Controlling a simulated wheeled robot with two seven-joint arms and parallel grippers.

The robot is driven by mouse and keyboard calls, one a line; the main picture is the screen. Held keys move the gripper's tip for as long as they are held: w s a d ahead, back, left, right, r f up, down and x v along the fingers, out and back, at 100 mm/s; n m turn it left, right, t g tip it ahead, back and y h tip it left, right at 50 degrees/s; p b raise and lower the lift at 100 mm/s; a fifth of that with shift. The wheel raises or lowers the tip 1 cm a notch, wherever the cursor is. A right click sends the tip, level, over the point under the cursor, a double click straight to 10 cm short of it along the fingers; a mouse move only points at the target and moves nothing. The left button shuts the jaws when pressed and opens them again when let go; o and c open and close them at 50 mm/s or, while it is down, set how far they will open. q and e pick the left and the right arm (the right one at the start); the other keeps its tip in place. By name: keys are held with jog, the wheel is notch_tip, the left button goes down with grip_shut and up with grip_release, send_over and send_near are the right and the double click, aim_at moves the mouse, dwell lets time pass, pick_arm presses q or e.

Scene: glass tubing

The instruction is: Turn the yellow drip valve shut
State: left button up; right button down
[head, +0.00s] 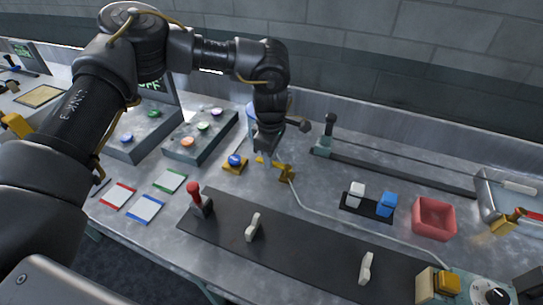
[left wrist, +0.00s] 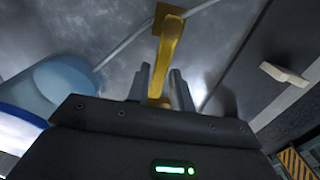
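The yellow drip valve (head: 287,173) stands on the grey metal bench, on a thin pale tube. In the left wrist view its yellow lever (left wrist: 168,45) runs down between my fingers, with its square yellow base at the top. My left gripper (head: 267,153) is low over the bench beside the valve. In the left wrist view its two fingers (left wrist: 160,85) are close together, one on each side of the lever, with little or no gap. The lever's end is hidden behind the gripper body. My right gripper is not in view.
A pale blue vessel (left wrist: 62,78) stands close beside my left gripper. A blue knob on a yellow base (head: 235,161) is to its left. A dark strip (head: 310,255) with a red-topped lever (head: 196,200) lies in front. A red bin (head: 433,218) is at right.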

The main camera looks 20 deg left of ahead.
pick_arm(q)
jog(key=shift+o, duration=1.4)
notch_tip(320, 180, up, 11)
jog(key=b, duration=0.1)
jog(key=shift+b, duration=0.35)
jog(key=shift+f, duration=0.1)
